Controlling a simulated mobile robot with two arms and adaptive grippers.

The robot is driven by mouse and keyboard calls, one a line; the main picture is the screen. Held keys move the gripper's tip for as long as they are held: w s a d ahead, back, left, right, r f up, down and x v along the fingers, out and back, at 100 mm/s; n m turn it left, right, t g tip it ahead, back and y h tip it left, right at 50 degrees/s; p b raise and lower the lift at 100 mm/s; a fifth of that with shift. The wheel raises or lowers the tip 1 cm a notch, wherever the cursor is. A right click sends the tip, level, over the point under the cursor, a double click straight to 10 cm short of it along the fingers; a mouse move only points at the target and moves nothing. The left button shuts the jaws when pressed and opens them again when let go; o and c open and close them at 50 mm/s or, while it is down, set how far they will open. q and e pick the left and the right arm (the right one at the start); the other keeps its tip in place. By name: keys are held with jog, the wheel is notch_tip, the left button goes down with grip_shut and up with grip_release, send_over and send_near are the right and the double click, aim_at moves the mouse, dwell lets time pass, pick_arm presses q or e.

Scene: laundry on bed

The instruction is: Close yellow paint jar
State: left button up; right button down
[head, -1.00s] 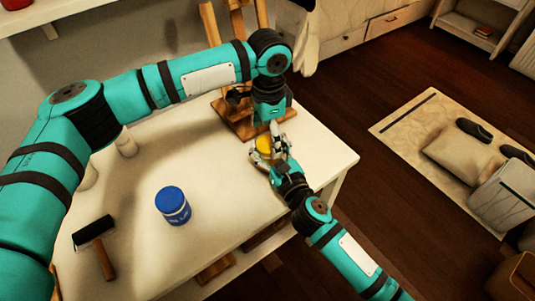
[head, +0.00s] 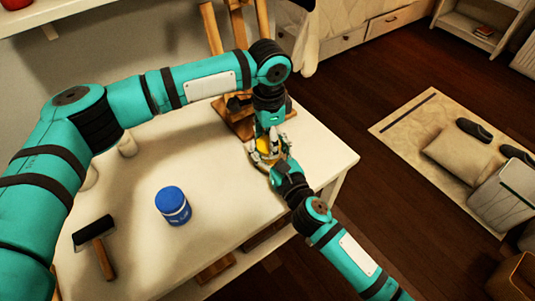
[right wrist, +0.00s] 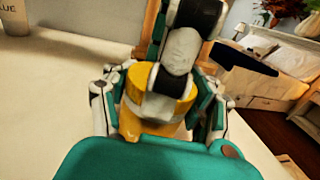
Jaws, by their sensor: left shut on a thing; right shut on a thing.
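The yellow paint jar (head: 262,147) stands near the right end of the white table, partly hidden by both grippers. My right gripper (head: 272,158) reaches in from the lower right, its fingers on both sides of the jar. In the right wrist view these fingers (right wrist: 160,112) flank the yellow jar body (right wrist: 148,122). My left gripper (head: 268,140) points down from above, shut on the yellow lid (right wrist: 176,84) at the jar's top. The left fingers cover part of the lid, so I cannot tell whether it is fully seated.
A wooden easel (head: 236,117) stands behind the grippers. White containers (head: 127,145) are at the back left. The front middle of the table is clear.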

pick_arm(q)
jog(key=o, duration=1.1)
jog(key=shift+o, duration=0.2)
jog(key=shift+r, duration=2.3)
jog(key=o, duration=0.4)
jog(key=shift+o, duration=0.2)
jog(key=shift+r, duration=0.1)
notch_tip(320, 180, up, 12)
